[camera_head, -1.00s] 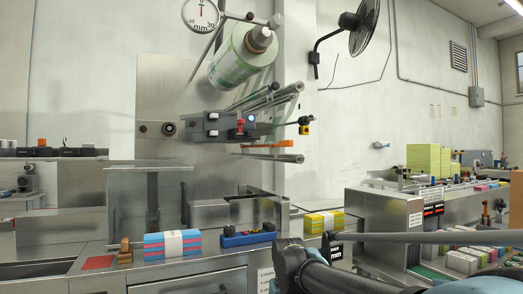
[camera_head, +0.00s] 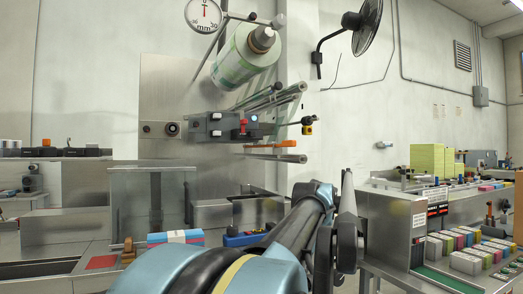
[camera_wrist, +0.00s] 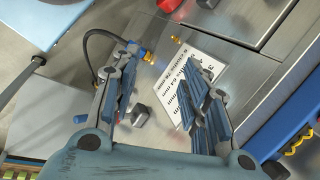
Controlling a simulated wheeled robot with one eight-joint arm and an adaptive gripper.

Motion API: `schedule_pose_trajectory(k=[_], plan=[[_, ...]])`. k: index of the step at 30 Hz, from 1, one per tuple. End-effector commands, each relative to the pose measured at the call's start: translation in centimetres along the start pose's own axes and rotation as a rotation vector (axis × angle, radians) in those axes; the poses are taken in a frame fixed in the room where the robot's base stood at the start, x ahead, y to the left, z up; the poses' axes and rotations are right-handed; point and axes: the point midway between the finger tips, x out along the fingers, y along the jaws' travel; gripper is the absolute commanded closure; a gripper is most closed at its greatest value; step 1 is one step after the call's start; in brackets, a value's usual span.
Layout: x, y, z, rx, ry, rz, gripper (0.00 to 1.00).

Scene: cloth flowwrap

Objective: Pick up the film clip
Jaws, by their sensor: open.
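I cannot make out the film clip with certainty. In the head view a small orange clip-like piece (camera_head: 287,145) sits on the lower rod beneath the film roll (camera_head: 242,56). A yellow-and-black piece (camera_head: 307,126) is at the end of a thin rod beside it. My gripper (camera_head: 340,225) is raised in front of the machine, right of centre, and looks nearer to me than these rods. In the wrist view my gripper (camera_wrist: 160,72) has its fingers spread and nothing held. A dark grey knob (camera_wrist: 143,115) shows behind the gap, apart from the fingers.
A blue tray (camera_head: 243,240) and stacked packs (camera_head: 176,237) lie on the machine's bench.

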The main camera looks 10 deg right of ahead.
Motion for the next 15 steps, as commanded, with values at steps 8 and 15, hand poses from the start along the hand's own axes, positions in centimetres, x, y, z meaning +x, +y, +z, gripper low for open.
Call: schedule_pose_trajectory(k=[8,15], plan=[[-7.2,-2.2,-0.9,0.368,-0.045,-0.131,0.58],[-13.6,-4.0,-1.6,0.661,-0.090,-0.255,0.58]])
